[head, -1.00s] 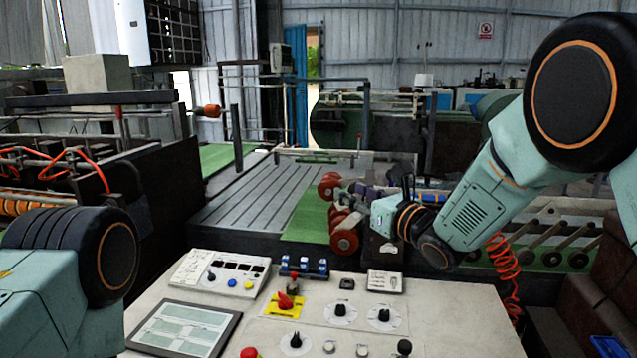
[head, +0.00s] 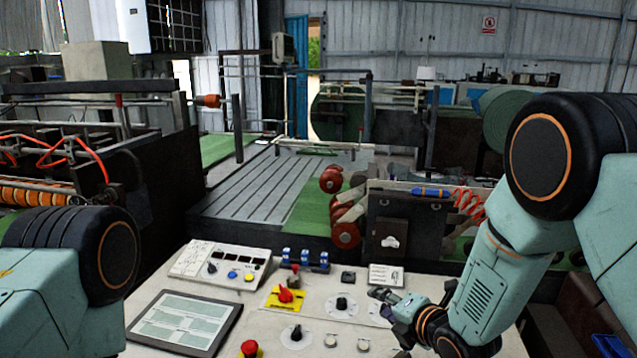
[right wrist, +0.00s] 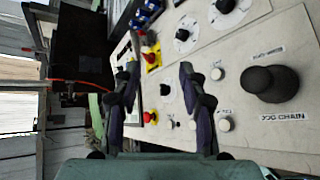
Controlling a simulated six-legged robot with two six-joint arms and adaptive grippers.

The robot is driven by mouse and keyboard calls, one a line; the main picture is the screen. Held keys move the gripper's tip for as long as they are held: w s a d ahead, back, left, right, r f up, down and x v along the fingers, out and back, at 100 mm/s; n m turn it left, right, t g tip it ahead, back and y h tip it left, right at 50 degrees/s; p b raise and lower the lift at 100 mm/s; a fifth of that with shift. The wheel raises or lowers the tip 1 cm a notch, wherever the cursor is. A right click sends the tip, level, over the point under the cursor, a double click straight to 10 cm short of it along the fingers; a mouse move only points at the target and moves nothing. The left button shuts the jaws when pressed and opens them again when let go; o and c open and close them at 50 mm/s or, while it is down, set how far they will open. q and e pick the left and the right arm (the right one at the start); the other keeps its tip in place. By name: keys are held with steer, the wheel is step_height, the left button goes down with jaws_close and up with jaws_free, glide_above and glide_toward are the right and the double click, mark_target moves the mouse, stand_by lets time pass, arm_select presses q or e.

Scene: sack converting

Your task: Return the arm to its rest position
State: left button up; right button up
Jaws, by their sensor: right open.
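My right arm reaches in from the right in the head view, bent with its forearm pointing down. My right gripper (head: 386,304) hangs low over the right part of the control panel (head: 262,327). In the right wrist view the two dark fingers of my right gripper (right wrist: 158,85) stand apart, with nothing held between them. Panel knobs show behind and beside the fingers. Only a rounded joint of my left arm shows at the left of the head view, and its gripper is out of the picture.
The panel carries a red switch on yellow (head: 285,297), a red button (head: 249,348), a black dial (head: 342,304) and a tablet-like display (head: 186,322). In the right wrist view a large black knob (right wrist: 270,83) stands to the right. Machinery with red rollers (head: 346,235) stands behind the panel.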

steer(key=s+d+f+m+g+h, duration=0.2)
steer(key=s+d+f+m+g, duration=0.1)
steer(key=s+f+m, duration=0.55)
steer(key=s+d+f+m+g+h, duration=0.15)
steer(key=s+d+f+m, duration=0.35)
steer(key=s, duration=0.7)
steer(key=s+d+f+m+g+h, duration=0.1)
steer(key=s+f+m+g, duration=0.25)
steer(key=s+m, duration=0.6)
steer(key=s+d+f+m+g, duration=0.2)
steer(key=s+m+g, duration=0.25)
steer(key=s, duration=1.05)
arm_select(q)
step_height(320, 180, down, 34)
steer(key=b, duration=3.4)
steer(key=shift+s+d+r, duration=0.2)
steer(key=shift+s+d, duration=0.05)
steer(key=shift+s, duration=0.2)
arm_select(e)
step_height(320, 180, down, 34)
steer(key=a, duration=0.1)
steer(key=shift+w+r+t, duration=0.15)
steer(key=shift+w+t, duration=0.2)
steer(key=shift+w, duration=0.1)
arm_select(q)
steer(key=shift+w, duration=0.1)
arm_select(e)
steer(key=shift+h, duration=0.25)
